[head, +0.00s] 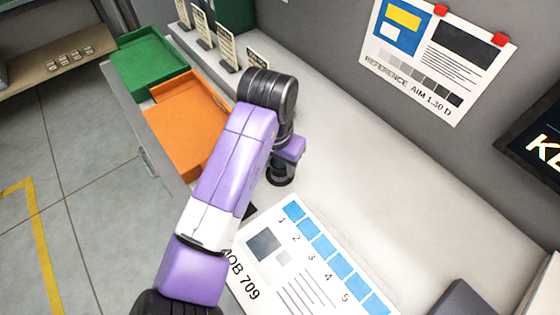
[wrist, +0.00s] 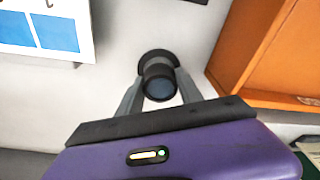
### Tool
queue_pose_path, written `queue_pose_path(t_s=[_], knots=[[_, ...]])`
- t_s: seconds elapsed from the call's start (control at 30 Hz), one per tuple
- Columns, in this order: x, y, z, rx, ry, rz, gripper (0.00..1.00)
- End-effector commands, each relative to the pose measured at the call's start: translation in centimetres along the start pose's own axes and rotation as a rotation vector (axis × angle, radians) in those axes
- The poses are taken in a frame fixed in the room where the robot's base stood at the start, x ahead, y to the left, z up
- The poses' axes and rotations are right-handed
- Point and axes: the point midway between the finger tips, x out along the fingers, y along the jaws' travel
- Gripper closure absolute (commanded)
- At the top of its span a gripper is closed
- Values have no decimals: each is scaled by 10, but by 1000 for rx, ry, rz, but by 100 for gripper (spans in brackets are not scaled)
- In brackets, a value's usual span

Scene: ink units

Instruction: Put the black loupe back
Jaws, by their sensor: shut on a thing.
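The black loupe (wrist: 157,62) is a short dark cylinder with a wider rim and a bluish lens facing the wrist camera. My gripper (wrist: 158,88) has one grey finger on each side of it and is shut on it. In the head view, my purple gripper (head: 289,150) points down over the pale counter, with the loupe (head: 281,177) at its lower end, partly covered by the gripper. It is at or just above the counter; I cannot tell whether it touches. The white JOB 709 sheet (head: 292,283) with a row of blue squares lies nearby in front.
An orange tray (head: 178,137) and a green tray (head: 143,62) stand left of my arm. Upright label cards (head: 228,48) line the back left. A reference chart (head: 436,58) hangs on the wall. The counter (head: 385,175) right of my gripper is clear.

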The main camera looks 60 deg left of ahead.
Motion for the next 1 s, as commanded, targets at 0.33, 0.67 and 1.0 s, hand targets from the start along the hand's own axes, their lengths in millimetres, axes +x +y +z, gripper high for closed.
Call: queue_pose_path(t_s=[0.33,0.67,1.0], knots=[[1,0,0,0,0,0,35],[-14,0,-1,1,3,0,35],[-81,0,-1,1,4,-1,35]])
